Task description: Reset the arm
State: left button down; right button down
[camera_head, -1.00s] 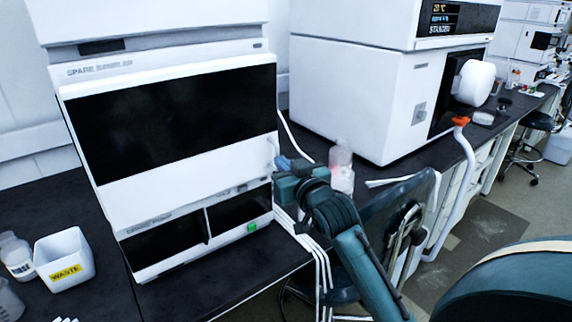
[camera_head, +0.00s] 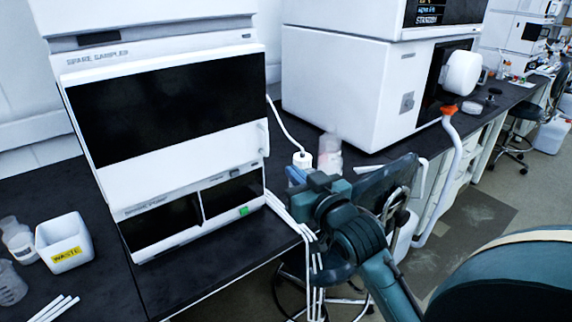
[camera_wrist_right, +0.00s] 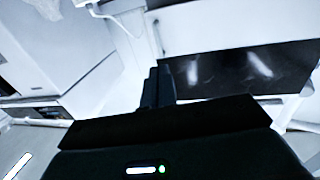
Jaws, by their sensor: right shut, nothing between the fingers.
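My right arm reaches in from the lower right of the head view, in dark teal. Its gripper (camera_head: 297,175), with bluish fingers, is just right of the sampler's front right edge, above the dark bench. In the right wrist view the fingers (camera_wrist_right: 158,88) are together with nothing between them. They point toward a white unit with a dark glossy panel (camera_wrist_right: 240,68). My left gripper is not in view.
The white spare sampler (camera_head: 165,165) stands left of the gripper. A pinkish clear bottle (camera_head: 330,155) and a larger white instrument (camera_head: 345,85) stand behind it. A chair (camera_head: 385,185) is beside the arm. The waste bin (camera_head: 62,235) is far left.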

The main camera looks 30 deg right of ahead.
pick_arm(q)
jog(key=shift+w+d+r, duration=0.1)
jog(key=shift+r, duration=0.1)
pick_arm(e)
jog(key=shift+s+a, duration=0.1)
jog(key=shift+s, duration=0.95)
pick_arm(q)
jog(key=p, duration=0.2)
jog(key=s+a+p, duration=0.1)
jog(key=p, duration=0.1)
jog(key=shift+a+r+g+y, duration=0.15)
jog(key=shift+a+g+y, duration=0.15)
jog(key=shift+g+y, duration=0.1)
pick_arm(e)
jog(key=s+a+f+n+g+y, duration=0.1)
jog(key=s+a+f+g, duration=0.1)
jog(key=s+a+f, duration=0.3)
jog(key=s+a+f+n+g+y, duration=0.1)
jog(key=s+a+f, duration=0.4)
jog(key=f, duration=0.6)
jog(key=s+a+f+n+g+y, duration=0.2)
jog(key=s+a+f+g+y, duration=0.1)
jog(key=f, duration=0.6)
jog(key=s+a+g, duration=0.1)
jog(key=s+a, duration=0.1)
jog(key=a, duration=0.1)
jog(key=shift+s+a, duration=0.15)
jog(key=shift+s, duration=0.15)
